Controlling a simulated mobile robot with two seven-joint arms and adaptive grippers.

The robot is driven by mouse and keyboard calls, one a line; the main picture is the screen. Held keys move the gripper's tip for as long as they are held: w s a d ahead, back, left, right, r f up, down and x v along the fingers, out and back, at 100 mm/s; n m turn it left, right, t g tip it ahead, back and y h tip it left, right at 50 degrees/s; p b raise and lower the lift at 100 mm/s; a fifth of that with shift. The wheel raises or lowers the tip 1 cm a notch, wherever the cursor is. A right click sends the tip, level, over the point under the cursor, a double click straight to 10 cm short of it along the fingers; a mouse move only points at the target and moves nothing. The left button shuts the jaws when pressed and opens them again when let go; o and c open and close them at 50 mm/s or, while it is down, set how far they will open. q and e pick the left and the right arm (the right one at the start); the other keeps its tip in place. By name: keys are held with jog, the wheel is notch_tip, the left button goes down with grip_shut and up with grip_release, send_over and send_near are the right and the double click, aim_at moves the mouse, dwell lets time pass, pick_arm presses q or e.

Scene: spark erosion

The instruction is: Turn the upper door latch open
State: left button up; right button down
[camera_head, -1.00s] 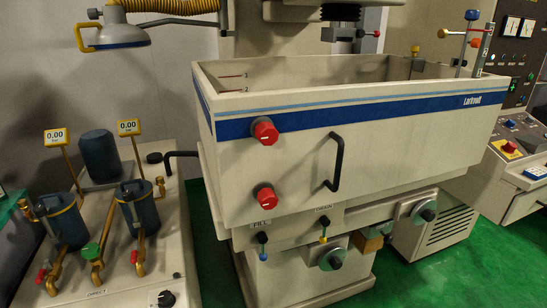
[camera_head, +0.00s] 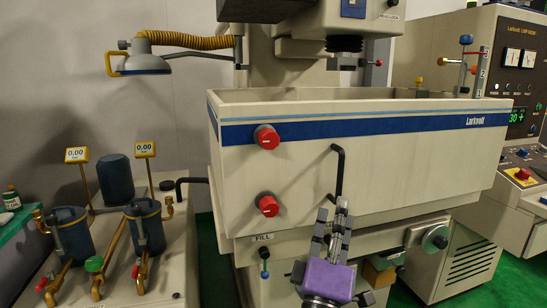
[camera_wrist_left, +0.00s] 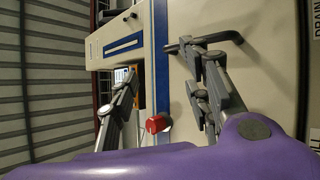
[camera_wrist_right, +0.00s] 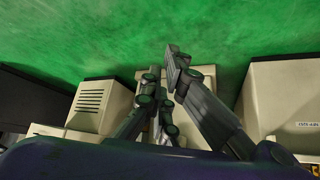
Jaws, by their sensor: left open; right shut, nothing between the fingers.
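The upper door latch (camera_head: 266,137) is a round red knob on a dark base, on the blue stripe at the left of the tank front. A matching lower latch (camera_head: 268,205) sits below it. My left gripper (camera_head: 335,212) is in front of the tank, right of both latches and near the black door handle (camera_head: 338,172). It is open and touches neither latch. In the left wrist view, a red latch knob (camera_wrist_left: 157,124) shows beside the blue stripe, between the spread fingers. My right gripper (camera_wrist_right: 176,62) is shut and empty over green floor, outside the head view.
The white tank (camera_head: 370,160) has an open top. Filter canisters with gauges (camera_head: 145,149) stand at left, and a control cabinet (camera_head: 520,90) at right. The FILL lever (camera_head: 264,262) is below the latches.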

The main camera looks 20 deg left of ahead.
aim_at(273, 146)
pick_arm(q)
jog(key=a+r+n+g+y+b, duration=0.15)
jog(key=r+n+y, duration=0.4)
jog(key=n, duration=0.55)
jog(key=s+a+r+n+g+y, duration=0.1)
jog(key=a+r+n+g+y, duration=0.2)
jog(key=r+n+y, duration=0.55)
jog(key=a+r+n+g+y+b, duration=0.1)
jog(key=a+n+g+y, duration=0.3)
jog(key=n, duration=0.9)
jog(key=w+a+n+g, duration=0.1)
jog(key=a+n, duration=0.1)
jog(key=w+a+f+n+g+p, duration=0.1)
jog(key=w+a+n, duration=0.1)
jog(key=n, duration=0.1)
jog(key=w+a+f+n+g, duration=0.1)
jog(key=n, duration=0.2)
jog(key=shift+w+a+f+h, duration=0.15)
jog(key=shift+w+a+h, duration=0.1)
jog(key=shift+a+h, duration=0.15)
jog(key=shift+w+a+p, duration=0.35)
jog(key=shift+w+a, duration=0.1)
jog(key=shift+a, duration=0.1)
pick_arm(e)
jog(key=shift+s+d+f, duration=0.1)
jog(key=shift+d+f, duration=0.2)
jog(key=shift+d, duration=0.25)
